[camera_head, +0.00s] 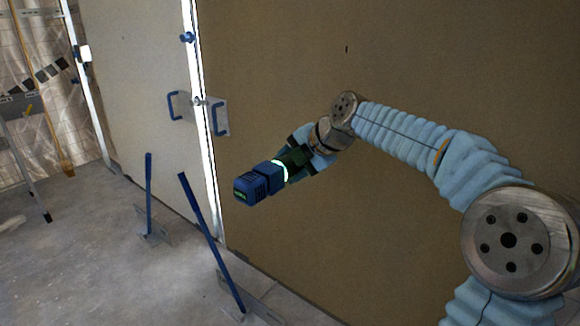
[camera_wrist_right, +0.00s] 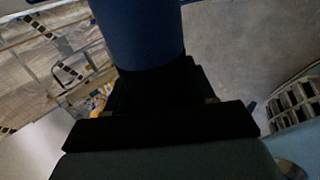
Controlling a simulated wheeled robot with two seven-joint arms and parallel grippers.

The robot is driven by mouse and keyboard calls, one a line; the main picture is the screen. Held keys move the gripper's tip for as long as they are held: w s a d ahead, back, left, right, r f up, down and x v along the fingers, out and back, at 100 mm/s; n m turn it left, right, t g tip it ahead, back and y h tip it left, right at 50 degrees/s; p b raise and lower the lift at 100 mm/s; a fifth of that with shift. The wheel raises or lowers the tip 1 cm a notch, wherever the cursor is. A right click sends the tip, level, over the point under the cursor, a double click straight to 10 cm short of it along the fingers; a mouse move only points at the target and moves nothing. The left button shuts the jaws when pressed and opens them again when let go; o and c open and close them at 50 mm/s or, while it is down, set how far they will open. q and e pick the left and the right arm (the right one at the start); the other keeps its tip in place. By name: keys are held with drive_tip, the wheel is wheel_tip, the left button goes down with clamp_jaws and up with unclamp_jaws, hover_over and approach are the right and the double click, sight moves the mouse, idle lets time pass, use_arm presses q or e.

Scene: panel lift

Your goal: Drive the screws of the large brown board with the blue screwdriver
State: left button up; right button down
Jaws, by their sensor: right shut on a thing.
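The large brown board (camera_head: 420,75) stands upright and fills the middle and right of the head view. My right gripper (camera_head: 296,158) is shut on the blue screwdriver (camera_head: 262,182), in front of the board's lower left part. The screwdriver's blue end, with a small green display, points to the lower left, and a lit ring shows near the gripper. In the right wrist view the blue screwdriver (camera_wrist_right: 140,35) rises from the dark jaws (camera_wrist_right: 160,105). Its tip is not visible. A small dark mark (camera_head: 347,49) shows high on the board; I cannot tell if it is a screw. My left gripper is out of view.
A lighter panel (camera_head: 135,70) stands left of the board, with a bright metal stud (camera_head: 209,170) between them. Blue handles (camera_head: 219,119) sit at the joint. Two blue levers (camera_head: 210,240) (camera_head: 149,195) rise from floor lifters. Grey floor is open at lower left.

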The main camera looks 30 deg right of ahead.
drive_tip(key=shift+w+d+r, duration=0.15)
drive_tip(key=shift+w+d, duration=0.1)
drive_tip(key=shift+d, duration=0.5)
idle(2.4)
drive_tip(key=shift+s+a+b, duration=0.35)
drive_tip(key=shift+a+b, duration=0.2)
drive_tip(key=shift+a, duration=0.35)
drive_tip(key=shift+s+a+b, duration=0.2)
drive_tip(key=shift+s+a, duration=0.1)
drive_tip(key=shift+a, duration=0.4)
drive_tip(key=shift+s+a+b, duration=0.2)
drive_tip(key=shift+s+a, duration=0.05)
drive_tip(key=shift+a, duration=0.4)
